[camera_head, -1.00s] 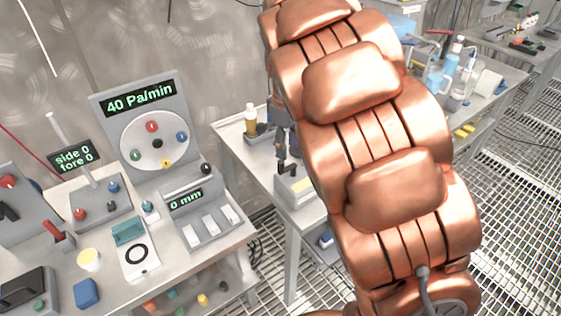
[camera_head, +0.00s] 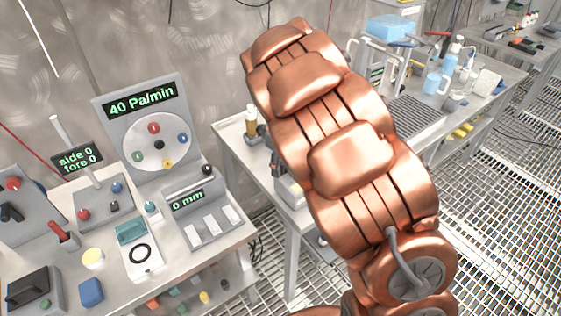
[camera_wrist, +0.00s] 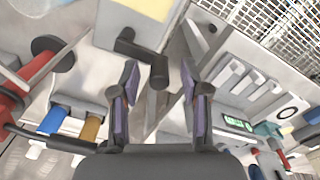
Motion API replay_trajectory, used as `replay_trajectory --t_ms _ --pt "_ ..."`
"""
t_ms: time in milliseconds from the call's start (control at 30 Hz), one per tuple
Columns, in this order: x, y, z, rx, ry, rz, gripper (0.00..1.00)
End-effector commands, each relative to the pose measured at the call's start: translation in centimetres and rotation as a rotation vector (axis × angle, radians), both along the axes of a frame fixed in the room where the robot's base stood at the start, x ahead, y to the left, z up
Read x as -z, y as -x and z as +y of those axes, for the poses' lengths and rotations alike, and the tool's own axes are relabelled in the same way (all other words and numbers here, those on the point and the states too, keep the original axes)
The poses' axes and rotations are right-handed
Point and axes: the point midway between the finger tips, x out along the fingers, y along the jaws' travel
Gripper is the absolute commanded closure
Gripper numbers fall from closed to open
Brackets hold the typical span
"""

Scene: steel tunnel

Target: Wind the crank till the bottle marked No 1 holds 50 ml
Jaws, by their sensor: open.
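In the wrist view the dark crank (camera_wrist: 139,50) sticks out from a pale box (camera_wrist: 140,15), and its knob end lies between the fingers of my gripper (camera_wrist: 160,85). The fingers are open, with a gap on both sides of the knob; I cannot tell whether they touch it. A blue bottle (camera_wrist: 53,120) and an amber bottle (camera_wrist: 91,128) sit in a holder at the lower left. No marking No 1 or fill level can be read. In the head view an amber bottle (camera_head: 251,122) with a pale cap stands on the middle table. My arm hides the gripper and crank there.
The left table (camera_head: 205,255) carries a dial panel reading 40 Pa/min (camera_head: 150,130), a "0 mm" slider unit (camera_head: 205,215) and small boxes. The right bench holds a blue box (camera_head: 390,27) and blue bottles (camera_head: 433,82). A grated floor (camera_head: 500,200) lies at the right.

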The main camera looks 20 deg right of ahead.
Motion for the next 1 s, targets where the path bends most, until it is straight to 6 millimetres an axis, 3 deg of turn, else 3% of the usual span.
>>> replay_trajectory --t_ms 300,733,1000 --pt "0.18 -0.05 -0.01 0.000 0.001 -0.002 0.55" --pt "0.16 -0.04 -0.02 0.000 0.000 -0.001 1.00" --pt "0.18 -0.04 -0.01 0.004 0.000 -0.001 1.00"
